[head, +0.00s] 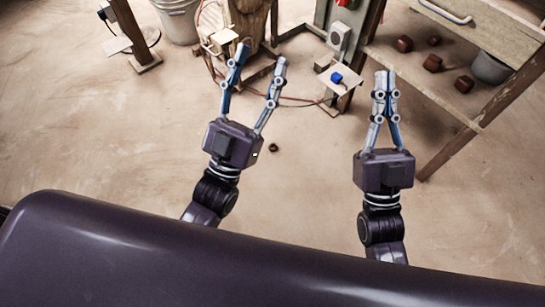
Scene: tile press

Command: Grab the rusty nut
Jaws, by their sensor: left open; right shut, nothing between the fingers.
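A small dark brown object, which looks like the rusty nut (274,148), lies on the bare floor. It is just right of the body of my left gripper (262,56) in the picture, apart from it. The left gripper is open, its two fingers spread and pointing away from me, with nothing held. My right gripper (386,74) is shut and empty, its fingertips together, between the small stand and the shelf. The nut is too small to make out its hole or faces.
A blue block (336,78) sits on a small stand (349,85). A wooden shelf unit (418,74) at right holds several rusty brown pieces (433,63) and a grey bowl (491,68). A bucket (178,20) and wooden post stand at the back. The near floor is clear.

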